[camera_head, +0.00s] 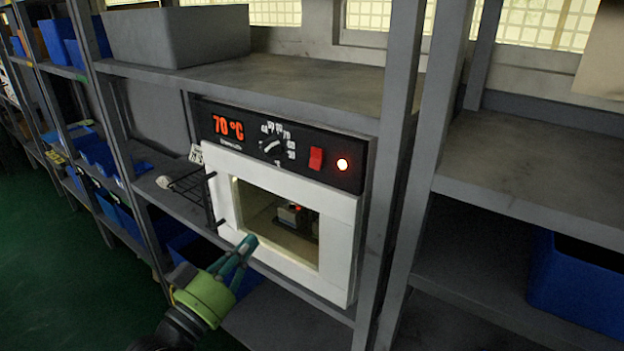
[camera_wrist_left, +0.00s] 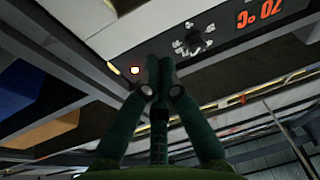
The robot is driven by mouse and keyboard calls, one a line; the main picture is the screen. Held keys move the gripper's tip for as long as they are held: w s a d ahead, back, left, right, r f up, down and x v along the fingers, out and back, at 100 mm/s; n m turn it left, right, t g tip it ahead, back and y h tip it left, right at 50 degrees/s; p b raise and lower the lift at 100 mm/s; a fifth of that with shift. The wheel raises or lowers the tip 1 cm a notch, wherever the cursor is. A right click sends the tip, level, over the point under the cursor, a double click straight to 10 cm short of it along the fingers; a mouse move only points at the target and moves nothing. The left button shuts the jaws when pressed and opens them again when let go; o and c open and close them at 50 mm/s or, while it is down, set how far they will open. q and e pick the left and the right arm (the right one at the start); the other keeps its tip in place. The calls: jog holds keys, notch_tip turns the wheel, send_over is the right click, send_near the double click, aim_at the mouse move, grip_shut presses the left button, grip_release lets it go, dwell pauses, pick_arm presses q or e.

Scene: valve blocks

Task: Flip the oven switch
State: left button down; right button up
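The oven (camera_head: 338,245) has a white front with a window and a black control panel above it. The panel carries a lit orange 70 °C display (camera_head: 229,127), a dial (camera_head: 271,146), a red switch (camera_head: 316,159) and a glowing round light (camera_head: 343,164). My left gripper (camera_head: 248,243) is in front of the oven's lower left, below the panel. Its fingers are together with nothing seen between them. In the left wrist view the panel is upside down, and the shut fingertips (camera_wrist_left: 157,75) cover the area between the light (camera_wrist_left: 135,70) and the dial (camera_wrist_left: 195,43); the switch is hidden there.
A dark block (camera_head: 293,214) shows through the oven window. A black wire rack (camera_head: 187,184) is on the shelf left of the oven. A grey bin (camera_head: 180,38) stands on the shelf above; a blue bin (camera_head: 578,290) is at the right. Shelf posts flank the oven.

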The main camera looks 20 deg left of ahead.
pick_arm(q)
jog(key=s+d+r+m+t+h, duration=0.1)
jog(key=s+d+r+h, duration=0.1)
jog(key=r, duration=0.6)
jog(key=shift+s+d+r+m+h, duration=0.2)
jog(key=shift+s+d+m+h, duration=0.25)
jog(key=shift+s, duration=0.4)
pick_arm(e)
jog(key=shift+w+d+r, duration=0.1)
jog(key=shift+d+r, duration=0.15)
jog(key=shift+d, duration=0.1)
pick_arm(q)
jog(key=p, duration=0.2)
send_near(316, 158)
notch_tip(316, 158, up, 4)
jog(key=w, duration=0.2)
jog(key=w+d+f, duration=0.1)
jog(key=shift+w+d+f, duration=0.1)
jog(key=shift+w+d, duration=0.1)
jog(key=shift+w, duration=0.1)
jog(key=shift+w+d+f, duration=0.2)
jog(key=shift+w+f, duration=0.1)
jog(key=shift+w, duration=0.3)
pick_arm(e)
jog(key=shift+r, duration=0.9)
